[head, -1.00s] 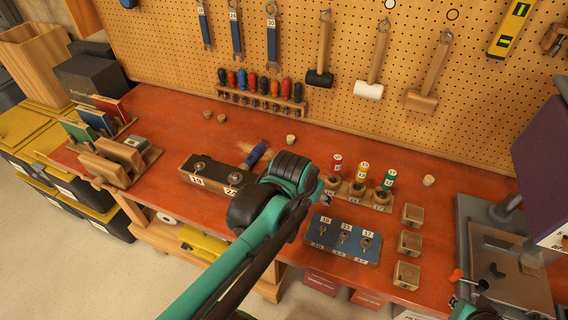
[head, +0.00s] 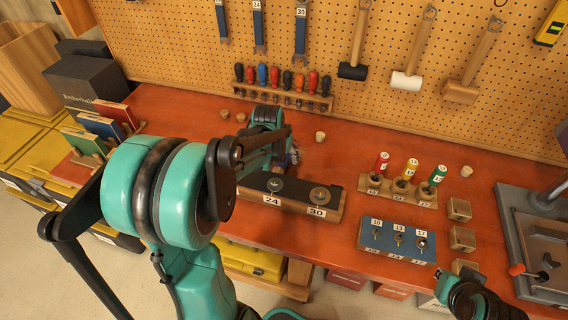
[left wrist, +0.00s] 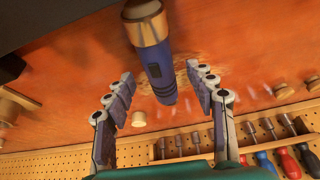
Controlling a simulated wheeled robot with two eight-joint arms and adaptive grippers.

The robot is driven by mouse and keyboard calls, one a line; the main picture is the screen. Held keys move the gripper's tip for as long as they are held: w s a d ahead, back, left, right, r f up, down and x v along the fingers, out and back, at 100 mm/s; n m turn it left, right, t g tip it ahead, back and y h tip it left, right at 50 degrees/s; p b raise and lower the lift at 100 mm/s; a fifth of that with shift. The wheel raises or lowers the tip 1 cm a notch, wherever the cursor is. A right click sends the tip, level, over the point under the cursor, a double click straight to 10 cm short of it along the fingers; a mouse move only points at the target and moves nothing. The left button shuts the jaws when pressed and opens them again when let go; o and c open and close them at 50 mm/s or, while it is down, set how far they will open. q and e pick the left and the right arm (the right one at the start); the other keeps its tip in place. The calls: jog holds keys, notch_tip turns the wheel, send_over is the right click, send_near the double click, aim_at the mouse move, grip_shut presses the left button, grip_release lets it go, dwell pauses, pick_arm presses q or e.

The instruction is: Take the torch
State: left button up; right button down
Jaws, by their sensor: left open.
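The torch (left wrist: 153,55) has a blue body with a dark grip and a brass-coloured head. My left gripper (left wrist: 160,76) is open, with one finger on each side of the torch's blue body. A gap shows between the torch and each finger. In the head view my left arm reaches across the bench, and its gripper (head: 291,155) is behind the black-topped block; the arm hides most or all of the torch there.
The black-topped block (head: 297,194), labelled 24 and 30, stands just in front of my left gripper. A screwdriver rack (head: 284,98) is behind. A blue key board (head: 396,240) and a coloured-bottle holder (head: 398,189) are to the right. Wooden corks (head: 320,136) stand nearby.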

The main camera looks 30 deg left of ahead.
aim_at(286, 156)
pick_arm(q)
jog(key=shift+x, duration=1.15)
jog(key=shift+r, duration=0.1)
grip_shut()
jog(key=shift+r, duration=0.15)
jog(key=r, duration=0.1)
jog(key=r+p, duration=0.1)
jog(key=r, duration=0.1)
jog(key=r+p, duration=0.1)
jog(key=shift+w+d+r, duration=0.2)
jog(key=shift+d+r, duration=0.05)
jog(key=shift+r, duration=0.05)
jog(key=w+d+r+p, duration=0.2)
jog(key=w+d+r, duration=0.4)
jog(key=w+d, duration=0.1)
jog(key=shift+w+d+p, duration=0.35)
jog(key=shift+d+p, duration=0.05)
jog(key=shift+d, duration=0.05)
